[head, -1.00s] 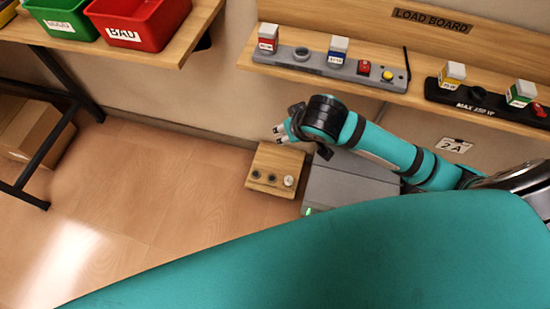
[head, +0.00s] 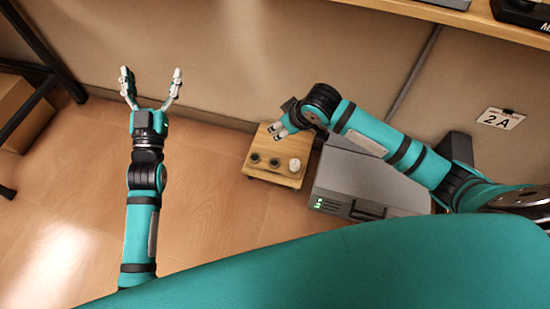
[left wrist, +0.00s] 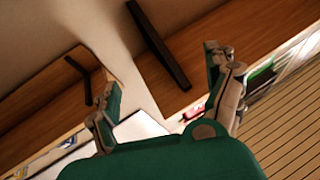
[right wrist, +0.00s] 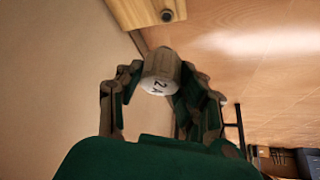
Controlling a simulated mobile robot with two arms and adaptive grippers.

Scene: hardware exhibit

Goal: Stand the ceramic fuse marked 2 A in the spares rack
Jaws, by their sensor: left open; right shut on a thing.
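My right gripper (right wrist: 155,95) is shut on the ceramic fuse (right wrist: 162,72), a pale cylinder whose end reads "2 A" in the right wrist view. In the head view the right gripper (head: 277,130) is at the back edge of the wooden spares rack (head: 262,172); the fuse cannot be made out there. Part of the rack also shows in the right wrist view (right wrist: 140,12), apart from the fuse. My left gripper (head: 150,88) is open and empty, raised left of the rack.
A grey box with green lights (head: 350,185) stands right beside the rack. A shelf edge (head: 440,12) is at the top right, a cardboard box (head: 22,112) at far left. Floor left of the rack is clear.

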